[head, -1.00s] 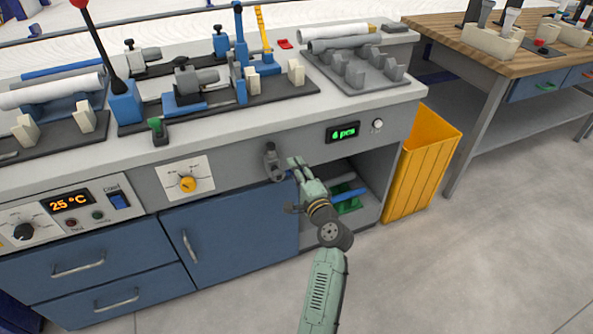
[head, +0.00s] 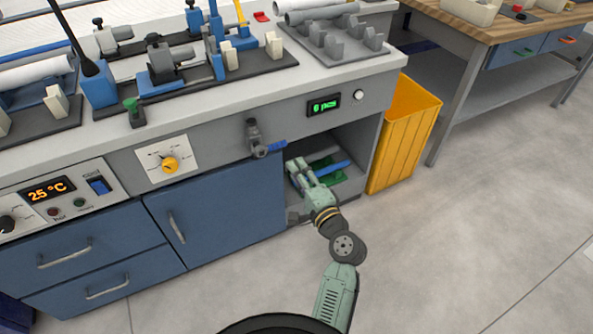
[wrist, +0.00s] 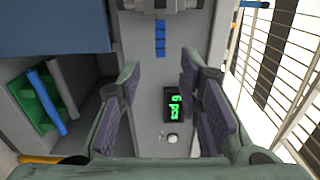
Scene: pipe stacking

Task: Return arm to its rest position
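My gripper (head: 300,168) is at the front of the bench, below the grey valve (head: 254,133) with its blue handle (head: 276,147), in front of the open shelf bay. In the wrist view my gripper (wrist: 163,92) has its two padded fingers spread apart, with nothing between them. The blue handle (wrist: 160,38) shows beyond the fingertips, apart from them. My arm comes up from the bottom of the head view, bent at the elbow.
The open bay holds a green tray (head: 331,175) and a blue bar (head: 334,168). A yellow bin (head: 403,135) stands right of the bay. Blue cabinet doors (head: 225,200) are to the left. The floor (head: 470,240) at the right is clear.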

